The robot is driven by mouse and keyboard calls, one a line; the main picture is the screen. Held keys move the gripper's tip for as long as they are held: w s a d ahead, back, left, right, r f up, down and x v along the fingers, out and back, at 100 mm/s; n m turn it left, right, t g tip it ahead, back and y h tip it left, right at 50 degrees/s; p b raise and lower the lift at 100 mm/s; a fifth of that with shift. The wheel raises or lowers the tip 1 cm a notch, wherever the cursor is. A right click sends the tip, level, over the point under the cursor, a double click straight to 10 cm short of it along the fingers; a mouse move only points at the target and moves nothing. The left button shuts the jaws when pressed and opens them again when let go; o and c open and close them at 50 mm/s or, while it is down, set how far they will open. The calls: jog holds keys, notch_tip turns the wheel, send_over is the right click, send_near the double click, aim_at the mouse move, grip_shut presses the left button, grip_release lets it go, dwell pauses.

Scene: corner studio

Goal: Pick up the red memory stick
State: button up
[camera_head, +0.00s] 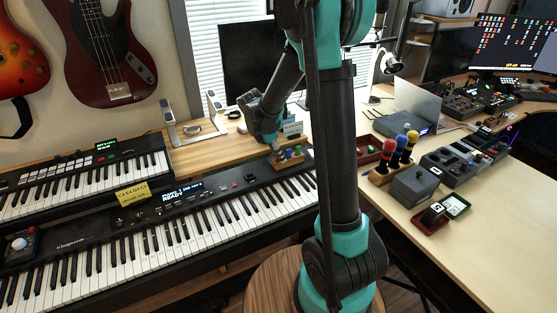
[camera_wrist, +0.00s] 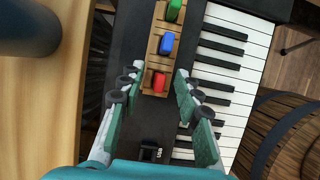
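A red memory stick (camera_wrist: 158,82) stands in a small wooden holder (camera_wrist: 152,60) on the black top of a keyboard. A blue stick (camera_wrist: 166,44) and a green stick (camera_wrist: 174,10) stand in the same holder beyond it. In the wrist view my gripper (camera_wrist: 158,85) is open, with its two fingers apart on the left and right of the red stick and nothing held. In the head view the holder (camera_head: 290,158) with its coloured sticks shows at the right end of the keyboard, partly behind my arm. My gripper's fingertips are hard to make out there.
The long keyboard (camera_head: 170,240) lies under the holder, with a smaller keyboard (camera_head: 90,183) behind it at the left. A round wooden stool (camera_head: 270,285) stands in front. A desk (camera_head: 480,230) with microphones and boxes is at the right.

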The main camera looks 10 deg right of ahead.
jog(key=shift+c, duration=0.5)
grip_shut()
jog(key=shift+r, duration=0.1)
